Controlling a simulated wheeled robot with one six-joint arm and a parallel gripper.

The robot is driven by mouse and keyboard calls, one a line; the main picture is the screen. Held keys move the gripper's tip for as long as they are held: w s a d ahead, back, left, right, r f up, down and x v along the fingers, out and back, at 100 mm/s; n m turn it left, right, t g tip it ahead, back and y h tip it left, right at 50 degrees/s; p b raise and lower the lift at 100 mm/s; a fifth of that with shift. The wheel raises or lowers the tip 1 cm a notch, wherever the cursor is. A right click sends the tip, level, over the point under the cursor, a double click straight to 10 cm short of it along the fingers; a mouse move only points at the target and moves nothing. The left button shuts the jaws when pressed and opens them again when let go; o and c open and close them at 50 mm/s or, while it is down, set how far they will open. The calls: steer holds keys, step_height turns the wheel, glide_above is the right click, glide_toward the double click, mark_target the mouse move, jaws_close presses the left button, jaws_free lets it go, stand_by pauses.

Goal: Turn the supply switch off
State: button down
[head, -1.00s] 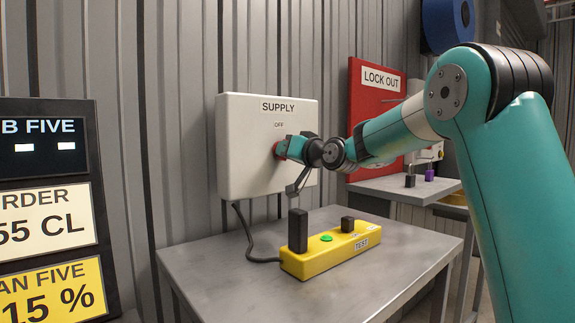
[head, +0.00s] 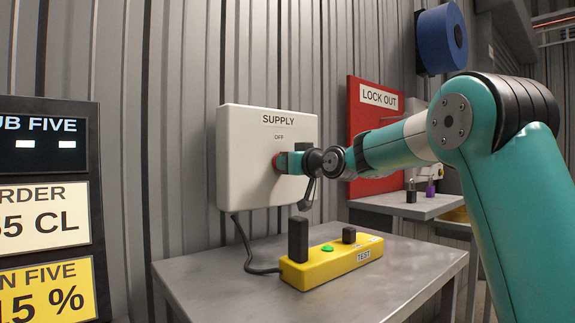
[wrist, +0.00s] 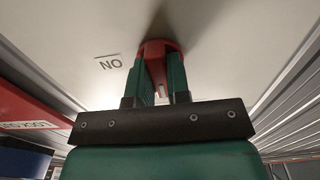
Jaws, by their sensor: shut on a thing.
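The white supply box (head: 240,170) hangs on the corrugated wall, with SUPPLY and OFF printed on its front. Its red switch (head: 276,162) shows at the left tip of my gripper (head: 284,162), mostly hidden by it. In the wrist view, the red switch (wrist: 158,48) sits between the two green fingers of my gripper (wrist: 157,68), which are shut on it. An ON label (wrist: 108,63), upside down in that view, lies left of the switch. The switch's exact pointing direction is hard to tell.
A grey table (head: 215,275) below the box carries a yellow TEST unit (head: 325,265) with black blocks and a green button. A red LOCK OUT board (head: 362,110) is at right, above a shelf with padlocks (head: 430,190). An order board (head: 45,215) stands at left.

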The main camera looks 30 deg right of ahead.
steer(key=shift+f, duration=0.1)
steer(key=c, duration=1.1)
jaws_free()
steer(key=s+d, duration=0.1)
steer(key=s, duration=0.4)
steer(key=s+d, duration=0.1)
steer(key=s, duration=0.5)
steer(key=s+d+b, duration=0.1)
steer(key=s, duration=0.5)
steer(key=shift+s+d, duration=0.1)
steer(key=shift+d, duration=0.1)
